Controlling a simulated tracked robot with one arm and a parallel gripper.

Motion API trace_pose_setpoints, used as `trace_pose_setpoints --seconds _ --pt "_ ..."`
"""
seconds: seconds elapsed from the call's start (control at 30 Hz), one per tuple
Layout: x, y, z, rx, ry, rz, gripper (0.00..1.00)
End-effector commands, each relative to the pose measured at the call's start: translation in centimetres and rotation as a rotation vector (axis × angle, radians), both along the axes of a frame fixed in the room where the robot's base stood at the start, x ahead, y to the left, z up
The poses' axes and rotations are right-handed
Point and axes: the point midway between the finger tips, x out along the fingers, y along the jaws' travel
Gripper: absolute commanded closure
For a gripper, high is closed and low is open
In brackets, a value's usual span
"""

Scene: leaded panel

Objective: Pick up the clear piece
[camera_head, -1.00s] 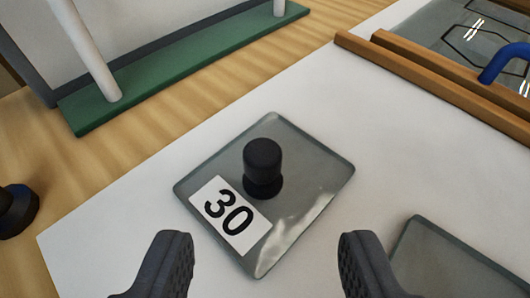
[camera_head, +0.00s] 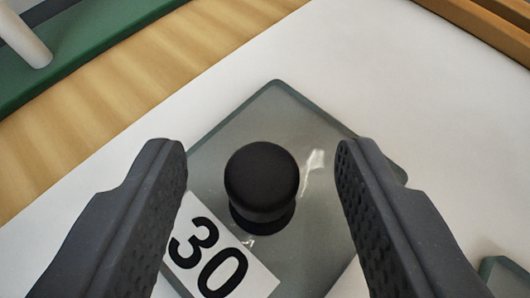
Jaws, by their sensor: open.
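The clear piece (camera_head: 316,225) is a flat, greyish, see-through square pane lying on a white sheet. A black knob (camera_head: 262,180) stands upright on its middle, and a white label (camera_head: 218,262) reading 30 lies on it at the lower left. My gripper (camera_head: 262,165) is open, one finger to the left and one to the right of the knob, with a gap on both sides. The fingers hide parts of the pane's left and right sides, and its lower end is cut off by the picture edge.
Another pane's corner (camera_head: 505,275) shows at the lower right. A wooden strip (camera_head: 490,25) lies at the top right. A green base (camera_head: 75,50) with a white post (camera_head: 22,38) stands at the top left on the wooden table (camera_head: 150,85).

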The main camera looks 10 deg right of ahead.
Motion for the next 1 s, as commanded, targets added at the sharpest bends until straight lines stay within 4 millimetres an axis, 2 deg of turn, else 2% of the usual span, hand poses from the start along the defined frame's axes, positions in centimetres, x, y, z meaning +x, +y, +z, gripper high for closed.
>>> trace_pose_setpoints --seconds 0.13,0.17,0.3,0.73,1.0 --pt "0.0 0.0 0.1 0.0 -0.001 0.0 0.53" --pt "0.0 0.0 0.1 0.0 -0.001 0.0 0.58" --pt "0.0 0.0 0.1 0.0 -0.001 0.0 0.95" --pt "0.0 0.0 0.4 0.0 -0.002 0.0 0.95" --pt "0.0 0.0 2.6 -0.002 -0.006 0.0 0.95"
